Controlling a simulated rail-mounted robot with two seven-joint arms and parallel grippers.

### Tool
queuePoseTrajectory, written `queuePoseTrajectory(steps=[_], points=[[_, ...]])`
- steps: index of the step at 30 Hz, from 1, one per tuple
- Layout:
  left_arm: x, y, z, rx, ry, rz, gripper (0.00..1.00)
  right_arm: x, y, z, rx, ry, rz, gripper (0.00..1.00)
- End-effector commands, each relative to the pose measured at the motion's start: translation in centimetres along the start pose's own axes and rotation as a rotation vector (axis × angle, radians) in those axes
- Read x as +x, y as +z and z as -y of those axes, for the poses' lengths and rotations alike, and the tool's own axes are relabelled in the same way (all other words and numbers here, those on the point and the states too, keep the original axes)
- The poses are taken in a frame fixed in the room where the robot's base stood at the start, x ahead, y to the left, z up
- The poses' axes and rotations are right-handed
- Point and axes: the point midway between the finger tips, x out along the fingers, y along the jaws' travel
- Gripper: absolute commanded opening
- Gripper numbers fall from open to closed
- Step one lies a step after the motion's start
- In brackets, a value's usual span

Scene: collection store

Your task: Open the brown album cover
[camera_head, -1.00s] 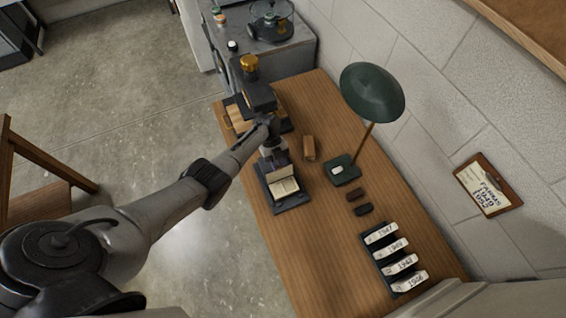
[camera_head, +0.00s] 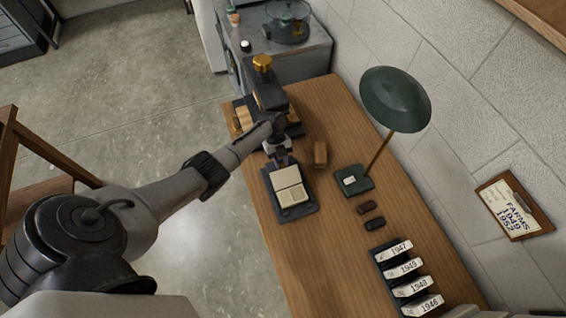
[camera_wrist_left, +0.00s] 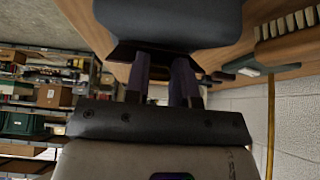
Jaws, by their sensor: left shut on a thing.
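The album (camera_head: 292,195) lies open on a dark grey board at the desk's left edge. Two cream inner faces show, the farther one beside my left gripper (camera_head: 281,161). The brown outside of the cover is not visible. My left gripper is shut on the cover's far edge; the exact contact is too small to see. In the left wrist view, the gripper's two purplish fingers (camera_wrist_left: 162,82) reach to a dark slab that fills the top, and the cover cannot be made out. My right gripper is not in view.
A microscope-like stand with a brass top (camera_head: 263,64) is close behind the gripper. Labelled year boxes (camera_head: 409,266) sit nearer. The desk's (camera_head: 325,245) near middle is clear.

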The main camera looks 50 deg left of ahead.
Motion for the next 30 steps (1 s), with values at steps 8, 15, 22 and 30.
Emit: queuePoseTrajectory(steps=[8, 15, 22, 30], points=[[0.66, 0.36, -0.42, -0.005, 0.01, 0.0, 0.0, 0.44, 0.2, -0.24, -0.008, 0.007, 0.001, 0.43], [0.69, 0.32, -0.44, -0.004, 0.011, -0.001, 0.0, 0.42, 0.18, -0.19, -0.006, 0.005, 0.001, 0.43], [0.59, 0.27, -0.34, -0.003, 0.009, -0.002, 0.38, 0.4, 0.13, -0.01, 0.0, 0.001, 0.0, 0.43], [0.33, 0.21, -0.13, -0.001, 0.004, -0.002, 0.49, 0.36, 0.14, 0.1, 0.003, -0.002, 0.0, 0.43]])
